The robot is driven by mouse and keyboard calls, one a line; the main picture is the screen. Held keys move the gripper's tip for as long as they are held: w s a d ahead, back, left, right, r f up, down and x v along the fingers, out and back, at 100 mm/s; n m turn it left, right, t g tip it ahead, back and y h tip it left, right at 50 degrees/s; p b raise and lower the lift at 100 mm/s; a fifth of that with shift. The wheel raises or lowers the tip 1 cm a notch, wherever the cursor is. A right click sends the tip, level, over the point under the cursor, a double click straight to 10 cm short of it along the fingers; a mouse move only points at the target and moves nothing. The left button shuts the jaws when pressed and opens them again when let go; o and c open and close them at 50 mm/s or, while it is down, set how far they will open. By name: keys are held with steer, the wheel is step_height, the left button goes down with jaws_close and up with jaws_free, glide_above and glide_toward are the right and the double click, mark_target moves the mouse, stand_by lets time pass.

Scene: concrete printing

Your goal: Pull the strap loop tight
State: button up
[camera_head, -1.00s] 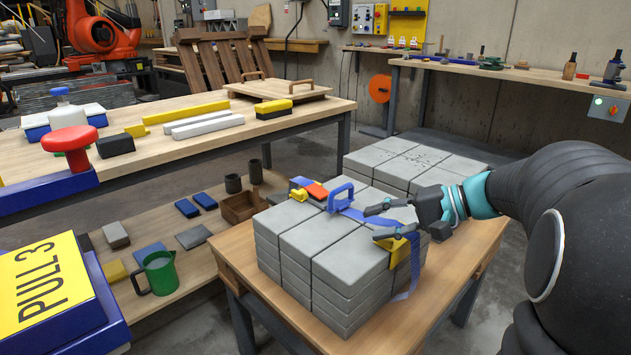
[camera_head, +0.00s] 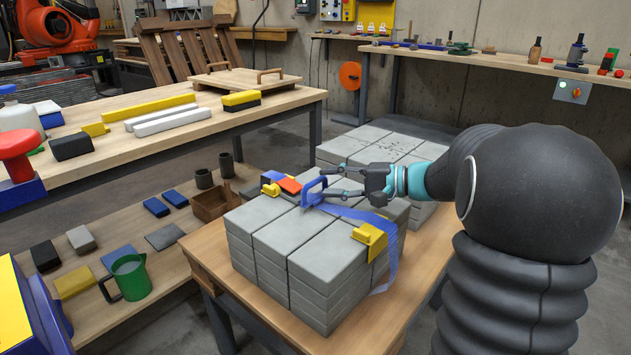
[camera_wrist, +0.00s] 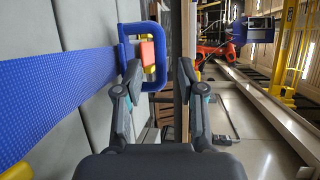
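A blue strap (camera_head: 352,212) runs across the top of a stack of grey blocks (camera_head: 292,236) and hangs down its right side over a yellow corner piece (camera_head: 371,236). A blue loop handle (camera_head: 308,196) stands up at the strap's left part; it also shows in the wrist view (camera_wrist: 127,42). A red-orange piece (camera_head: 289,185) sits beyond it. My gripper (camera_head: 321,181) is at the loop handle, fingers apart. In the wrist view my gripper (camera_wrist: 160,68) has the loop's outer bar between its fingertips in the picture; I cannot tell whether they touch.
The stack stands on a wooden table (camera_head: 207,253). A second block stack (camera_head: 352,146) lies behind. On the left are a workbench (camera_head: 200,133) and a lower shelf with a green jug (camera_head: 131,277). A wooden box (camera_head: 209,204) stands left of the stack.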

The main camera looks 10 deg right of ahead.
mark_target(319, 182)
steer(key=shift+x, duration=2.05)
jaws_close()
